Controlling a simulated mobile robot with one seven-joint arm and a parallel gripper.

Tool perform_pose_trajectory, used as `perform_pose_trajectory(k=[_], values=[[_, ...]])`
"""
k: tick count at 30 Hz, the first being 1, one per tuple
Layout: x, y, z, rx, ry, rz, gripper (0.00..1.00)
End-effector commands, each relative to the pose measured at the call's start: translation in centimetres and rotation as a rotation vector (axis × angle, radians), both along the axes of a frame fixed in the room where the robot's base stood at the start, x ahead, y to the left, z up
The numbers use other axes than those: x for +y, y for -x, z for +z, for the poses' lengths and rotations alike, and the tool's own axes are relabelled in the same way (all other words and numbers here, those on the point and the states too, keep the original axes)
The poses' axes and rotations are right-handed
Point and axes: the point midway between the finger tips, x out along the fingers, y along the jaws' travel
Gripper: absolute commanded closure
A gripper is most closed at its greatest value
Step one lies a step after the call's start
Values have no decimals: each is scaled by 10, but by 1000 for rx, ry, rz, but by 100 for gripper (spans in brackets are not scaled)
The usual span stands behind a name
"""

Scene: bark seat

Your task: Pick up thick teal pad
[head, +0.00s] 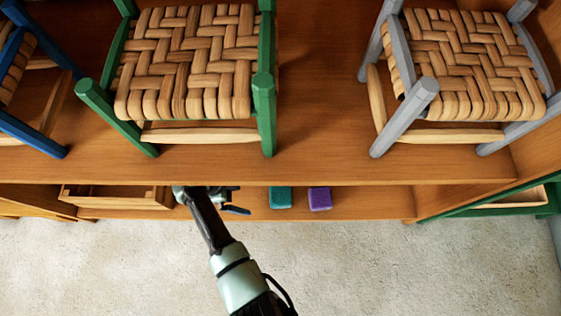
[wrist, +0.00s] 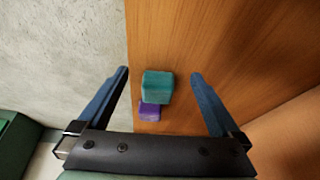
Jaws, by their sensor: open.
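The thick teal pad (head: 281,197) is a small rounded block on the lower wooden shelf in the head view. It also shows in the wrist view (wrist: 157,87), in line with the gap between my fingers. My gripper (wrist: 160,73) is open, with one blue finger to each side of the pad in the picture and nothing held. In the head view my gripper (head: 232,203) is left of the pad and apart from it. The distance from fingertips to pad is hard to tell.
A purple block (head: 320,198) sits close beside the teal pad; the wrist view shows it partly hidden behind the pad. The upper shelf (head: 320,150) overhangs and carries woven chairs. A wooden tray (head: 115,197) is at the left. Carpet (head: 400,265) lies clear in front.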

Motion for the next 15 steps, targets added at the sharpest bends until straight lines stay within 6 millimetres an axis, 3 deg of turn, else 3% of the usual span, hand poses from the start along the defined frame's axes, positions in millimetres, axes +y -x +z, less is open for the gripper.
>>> perform_pose_trajectory(k=[6,15], values=[[-45,-2,-4,-2,-2,-5,0],[-67,-4,-1,0,0,0,0]])
